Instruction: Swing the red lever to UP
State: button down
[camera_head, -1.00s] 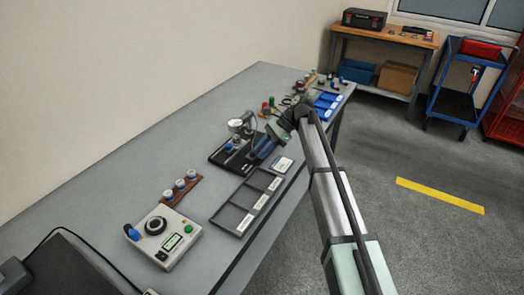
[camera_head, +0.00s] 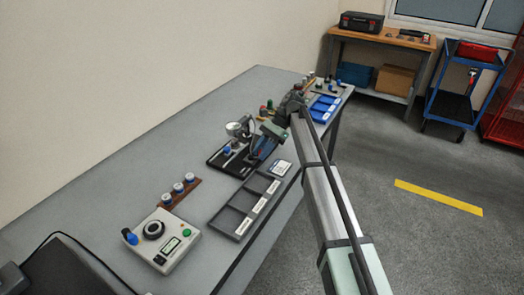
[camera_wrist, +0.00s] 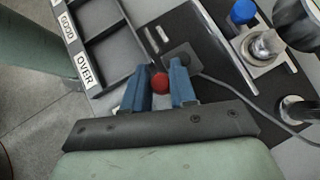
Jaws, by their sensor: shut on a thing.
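The red lever's round knob (camera_wrist: 160,84) sits between the two blue fingers of my gripper (camera_wrist: 160,88) in the wrist view. The fingers are closed on it from both sides. The lever's shaft and any UP marking are hidden or too small to read. The knob is over the dark end of the black gauge base (camera_wrist: 201,38), near a small square block (camera_wrist: 181,57). In the head view my gripper (camera_head: 262,147) is low over the right side of the black base (camera_head: 222,163), and the lever is mostly hidden.
A dial gauge (camera_head: 236,129) stands on the base near my gripper, with a cable beside it. A sorting tray (camera_head: 227,222) labelled GOOD and OVER lies close in front.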

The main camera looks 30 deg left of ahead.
jog(key=c, duration=1.2)
grip_release()
jog(key=shift+s+a+f, duration=0.15)
jog(key=shift+f, duration=0.1)
jog(key=shift+o, duration=1.3)
jog(key=shift+r, duration=0.1)
